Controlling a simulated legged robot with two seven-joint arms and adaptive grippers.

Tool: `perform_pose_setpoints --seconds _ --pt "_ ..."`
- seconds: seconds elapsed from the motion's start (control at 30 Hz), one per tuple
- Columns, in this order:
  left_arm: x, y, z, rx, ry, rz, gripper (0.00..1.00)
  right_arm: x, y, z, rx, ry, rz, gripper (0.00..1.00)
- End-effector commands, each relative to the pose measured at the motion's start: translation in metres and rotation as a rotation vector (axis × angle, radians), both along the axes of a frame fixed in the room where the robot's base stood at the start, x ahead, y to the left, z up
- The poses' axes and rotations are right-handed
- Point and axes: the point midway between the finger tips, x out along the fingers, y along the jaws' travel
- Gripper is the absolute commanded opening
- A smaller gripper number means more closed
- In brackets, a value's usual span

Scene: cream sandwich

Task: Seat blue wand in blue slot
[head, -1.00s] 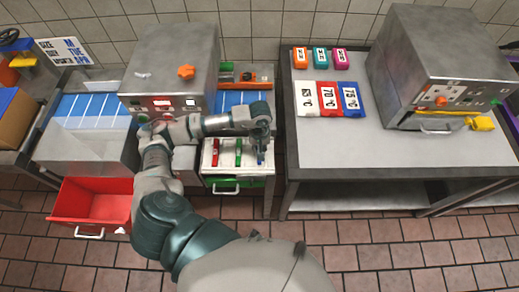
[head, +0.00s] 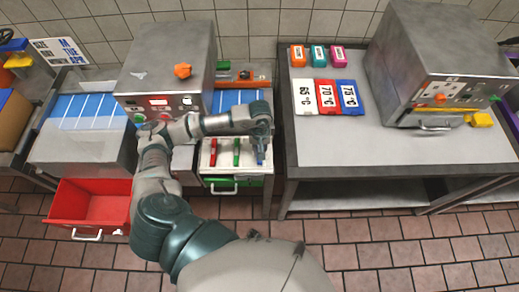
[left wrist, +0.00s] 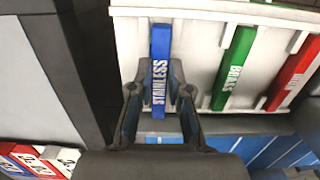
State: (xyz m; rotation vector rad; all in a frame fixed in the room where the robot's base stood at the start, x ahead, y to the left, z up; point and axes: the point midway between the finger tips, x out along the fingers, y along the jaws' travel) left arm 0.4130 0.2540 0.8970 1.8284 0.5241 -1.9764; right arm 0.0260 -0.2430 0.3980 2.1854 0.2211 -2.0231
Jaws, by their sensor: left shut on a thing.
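The blue wand (head: 261,155), marked STAINLESS, shows lengthwise in the left wrist view (left wrist: 160,50). My left gripper (head: 262,138) points down over the right end of the white rack (head: 225,153). In the left wrist view its two fingers (left wrist: 160,95) are shut on the wand from both sides. The wand's far end lies over the rack's white face (left wrist: 195,50). I cannot tell whether the wand touches the rack or is held just above it. The slot under the wand is hidden. My right gripper is not in view.
A green wand (head: 237,151) marked BRASS and a red wand (head: 213,151) lie in the rack to the left. A green drawer (head: 221,186) sits below, a red bin (head: 100,207) at left. A grey machine (head: 165,60) stands behind; a steel table (head: 385,155) stands right.

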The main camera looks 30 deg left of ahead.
Motion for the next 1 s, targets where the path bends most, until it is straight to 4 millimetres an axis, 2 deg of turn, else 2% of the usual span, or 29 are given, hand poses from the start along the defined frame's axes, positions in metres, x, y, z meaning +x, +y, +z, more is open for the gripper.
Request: perform_pose_setpoints --seconds 1.0 --pt "0.0001 -0.0012 0.0003 0.002 -0.005 -0.003 0.00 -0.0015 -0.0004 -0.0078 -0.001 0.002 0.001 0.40"
